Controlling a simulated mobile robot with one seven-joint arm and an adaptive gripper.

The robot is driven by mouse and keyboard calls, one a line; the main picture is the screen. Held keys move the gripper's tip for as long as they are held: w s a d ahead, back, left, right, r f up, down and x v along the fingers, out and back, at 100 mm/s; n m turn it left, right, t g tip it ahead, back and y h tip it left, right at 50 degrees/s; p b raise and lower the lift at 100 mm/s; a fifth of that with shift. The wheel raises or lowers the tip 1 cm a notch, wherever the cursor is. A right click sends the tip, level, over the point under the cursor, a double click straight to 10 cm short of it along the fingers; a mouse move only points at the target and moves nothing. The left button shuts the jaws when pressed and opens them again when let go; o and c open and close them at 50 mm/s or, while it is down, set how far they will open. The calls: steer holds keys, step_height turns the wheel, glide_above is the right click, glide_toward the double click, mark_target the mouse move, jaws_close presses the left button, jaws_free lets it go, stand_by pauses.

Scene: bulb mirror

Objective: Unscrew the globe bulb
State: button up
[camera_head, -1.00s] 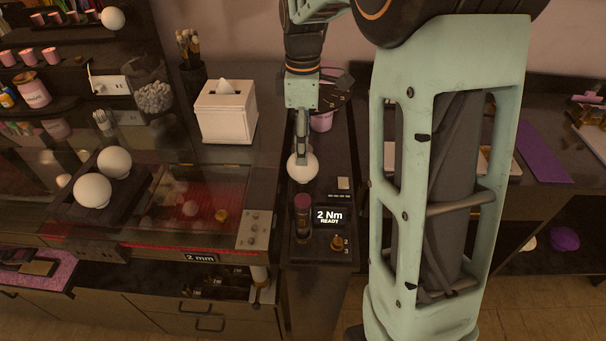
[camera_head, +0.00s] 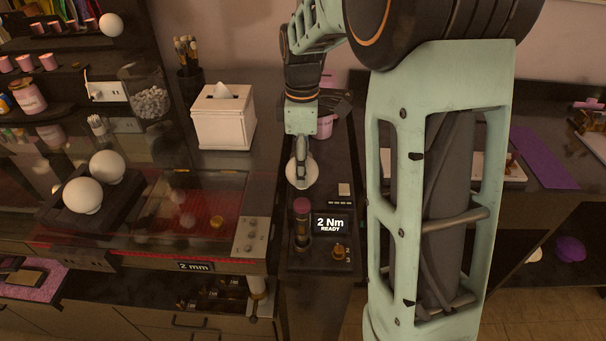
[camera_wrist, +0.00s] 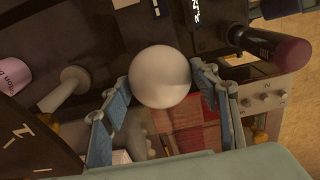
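A white globe bulb (camera_head: 309,171) stands on the narrow dark bench, partly covered by my gripper (camera_head: 301,172) in the head view. In the wrist view the bulb (camera_wrist: 160,77) sits between the two blue-padded fingers of my gripper (camera_wrist: 160,78). The fingers are spread wide, with their tips close beside the globe. They look open, though I cannot tell for certain whether a pad touches the glass. The bulb's base and whatever holds it are hidden beneath the globe.
A display reading "2 Nm READY" (camera_head: 332,225) and a pink-topped dark cylinder (camera_head: 302,222) stand in front of the bulb. Two white globes (camera_head: 83,195) sit in a dark tray at left. A white tissue box (camera_head: 224,118) stands behind left; a pink cup (camera_head: 325,125) is behind the gripper.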

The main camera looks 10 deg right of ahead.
steer(key=shift+c, duration=1)
steer(key=n+p, duration=0.1)
steer(key=n, duration=0.2)
steer(key=shift+r, duration=0.1)
steer(key=shift+n, duration=1.1)
steer(key=shift+p, duration=0.3)
steer(key=shift+n+p, duration=0.45)
steer(key=shift+n, duration=0.65)
steer(key=shift+n+p, duration=0.4)
steer(key=shift+n, duration=1)
steer(key=shift+n+p, duration=0.8)
steer(key=shift+n, duration=0.4)
steer(key=shift+n+p, duration=0.65)
steer(key=shift+n, duration=0.65)
